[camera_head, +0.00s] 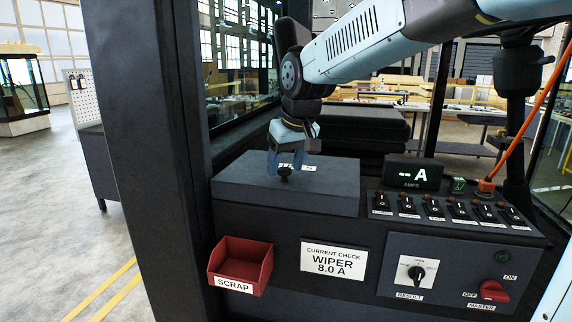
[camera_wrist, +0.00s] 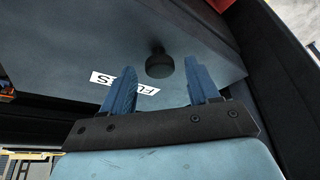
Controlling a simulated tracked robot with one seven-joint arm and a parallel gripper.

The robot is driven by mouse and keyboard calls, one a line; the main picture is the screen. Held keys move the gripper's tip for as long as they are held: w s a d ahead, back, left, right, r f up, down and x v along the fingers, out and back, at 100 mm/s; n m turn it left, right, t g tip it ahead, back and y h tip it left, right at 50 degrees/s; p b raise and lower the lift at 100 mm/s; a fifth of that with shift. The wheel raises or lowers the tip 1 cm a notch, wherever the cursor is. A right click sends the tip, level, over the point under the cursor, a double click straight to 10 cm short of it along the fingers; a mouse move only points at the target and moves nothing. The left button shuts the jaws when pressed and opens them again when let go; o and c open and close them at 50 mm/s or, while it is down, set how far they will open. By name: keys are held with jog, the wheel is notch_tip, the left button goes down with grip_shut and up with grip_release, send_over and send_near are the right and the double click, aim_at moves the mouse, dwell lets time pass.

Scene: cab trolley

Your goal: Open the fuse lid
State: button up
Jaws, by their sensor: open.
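The fuse lid (camera_head: 235,190) is a flat dark grey cover on top of the console, and it looks closed. A black round knob (camera_head: 284,172) stands up from it, in front of a white label (camera_head: 297,166) that is partly hidden by my gripper. My gripper (camera_head: 282,165) points down over the lid with its blue fingers close to the knob. In the wrist view the knob (camera_wrist: 160,64) shows just beyond the open fingertips (camera_wrist: 160,85), roughly between them. I cannot tell whether a finger touches it. The label (camera_wrist: 125,83) lies partly behind the left finger.
A red scrap bin (camera_head: 240,262) hangs on the console's front left. A row of switches (camera_head: 432,205), an amp display (camera_head: 412,173), a result knob (camera_head: 416,273) and a red master switch (camera_head: 493,291) are to the right. A dark cab post (camera_head: 150,150) stands at left.

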jog(key=shift+f, duration=0.25)
jog(key=shift+c, duration=0.3)
jog(key=shift+w, duration=0.1)
grip_shut()
